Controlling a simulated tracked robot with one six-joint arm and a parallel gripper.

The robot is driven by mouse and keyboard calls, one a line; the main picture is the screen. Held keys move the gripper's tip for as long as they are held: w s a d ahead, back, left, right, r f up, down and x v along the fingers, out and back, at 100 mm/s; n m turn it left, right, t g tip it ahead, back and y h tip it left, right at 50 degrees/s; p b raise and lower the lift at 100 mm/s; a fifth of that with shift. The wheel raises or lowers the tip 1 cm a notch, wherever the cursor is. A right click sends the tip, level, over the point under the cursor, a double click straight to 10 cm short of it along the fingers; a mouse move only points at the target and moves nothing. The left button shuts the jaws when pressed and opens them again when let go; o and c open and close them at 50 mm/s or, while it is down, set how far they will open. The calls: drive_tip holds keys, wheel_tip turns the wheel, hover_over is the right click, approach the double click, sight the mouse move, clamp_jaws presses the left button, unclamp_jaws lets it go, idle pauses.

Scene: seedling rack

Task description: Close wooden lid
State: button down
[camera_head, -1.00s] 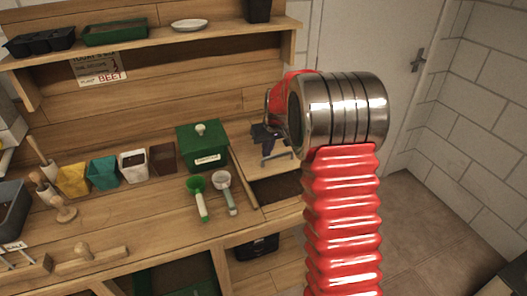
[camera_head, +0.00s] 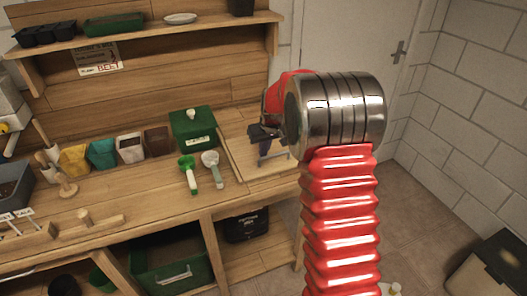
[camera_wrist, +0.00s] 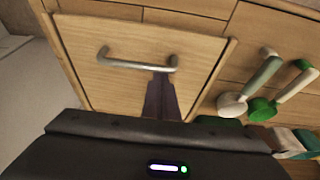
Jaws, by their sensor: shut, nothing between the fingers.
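The wooden lid (camera_head: 240,158) lies over its compartment at the right end of the bench, and no dark opening shows in front of it. Its metal bar handle (camera_wrist: 138,64) crosses the panel in the wrist view, and the lid (camera_wrist: 105,85) fills the middle left there. My gripper (camera_head: 259,137) is above the lid in the head view, close to the handle. In the wrist view my dark fingers (camera_wrist: 161,95) are together, empty, over the lid beside the handle's right end. Whether they touch it I cannot tell. My red arm hides part of the lid's right side.
A green box (camera_head: 193,128) stands at the lid's back left. A green scoop (camera_head: 188,172) and a pale scoop (camera_head: 213,168) lie left of the lid. Several small pots line the bench further left. A black bin (camera_head: 245,224) sits on the shelf below.

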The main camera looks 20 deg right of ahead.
drive_tip(key=shift+s+a+f, duration=0.15)
drive_tip(key=shift+s+f, duration=0.1)
drive_tip(key=shift+s, duration=0.1)
drive_tip(key=shift+w, duration=0.1)
drive_tip(key=w, duration=0.2)
drive_tip(key=w+r, duration=0.1)
drive_tip(key=w, duration=0.1)
drive_tip(key=shift+w, duration=0.15)
drive_tip(key=v, duration=1)
drive_tip(key=shift+r, duration=0.2)
drive_tip(key=shift+w, duration=0.1)
drive_tip(key=s+a+f+m+g, duration=0.1)
drive_tip(key=s+a+f, duration=0.15)
drive_tip(key=s, duration=0.55)
drive_tip(key=s+a+r, duration=0.2)
drive_tip(key=s+a, duration=0.2)
drive_tip(key=s, duration=0.6)
drive_tip(key=s+a+r+t, duration=0.1)
drive_tip(key=s+a+r, duration=0.2)
drive_tip(key=s, duration=0.7)
drive_tip(key=s+a+r+n+t, duration=0.1)
drive_tip(key=s+a+r, duration=0.1)
drive_tip(key=s+a, duration=0.3)
drive_tip(key=shift+s+r, duration=0.3)
drive_tip(key=shift+s, duration=2.1)
